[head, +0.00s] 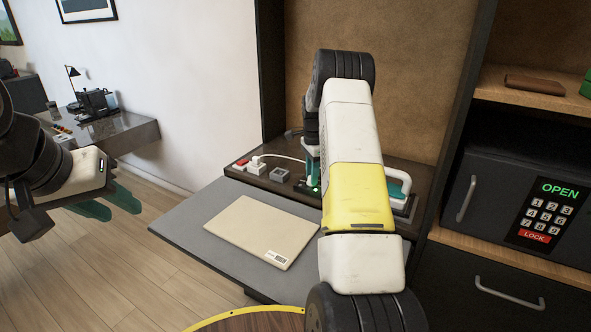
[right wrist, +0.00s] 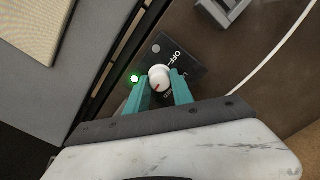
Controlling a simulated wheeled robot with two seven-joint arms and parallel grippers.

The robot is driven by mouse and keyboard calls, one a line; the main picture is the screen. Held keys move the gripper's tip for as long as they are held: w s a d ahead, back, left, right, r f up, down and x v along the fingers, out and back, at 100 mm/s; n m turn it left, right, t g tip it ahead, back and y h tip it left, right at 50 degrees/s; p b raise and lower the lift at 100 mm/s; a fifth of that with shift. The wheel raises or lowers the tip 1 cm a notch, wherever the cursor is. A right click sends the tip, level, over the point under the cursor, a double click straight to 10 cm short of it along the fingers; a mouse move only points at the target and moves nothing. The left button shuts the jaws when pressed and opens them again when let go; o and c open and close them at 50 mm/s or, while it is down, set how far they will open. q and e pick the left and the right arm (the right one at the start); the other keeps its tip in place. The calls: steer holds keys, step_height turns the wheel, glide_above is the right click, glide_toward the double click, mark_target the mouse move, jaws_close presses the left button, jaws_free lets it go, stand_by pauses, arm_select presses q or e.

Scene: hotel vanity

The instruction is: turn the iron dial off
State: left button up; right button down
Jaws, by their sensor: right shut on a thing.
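The red mark lies on the lower-left part of the knob, away from the "OFF" print. A green light (right wrist: 134,78) glows beside it. My right gripper (right wrist: 162,88) is shut on the dial, one teal finger on each side. In the head view my right arm hides the dial; the gripper's teal fingers (head: 313,168) show at its left. The iron (head: 398,190) is partly hidden behind that arm. My left gripper (head: 109,200) is open and empty.
A beige laptop (head: 262,231) lies on the grey pull-out shelf (head: 190,222). A power strip (head: 257,166) with a white cord and a grey block (head: 280,174) sit left of the right gripper. A safe (head: 482,190) stands at the right. Floor is clear at left.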

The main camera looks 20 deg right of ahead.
steer(key=n, duration=0.8)
steer(key=shift+n, duration=0.4)
steer(key=n, duration=0.4)
steer(key=shift+n, duration=0.3)
steer(key=n, duration=1.3)
steer(key=shift+n, duration=0.3)
steer(key=n, duration=0.4)
steer(key=shift+n, duration=2.1)
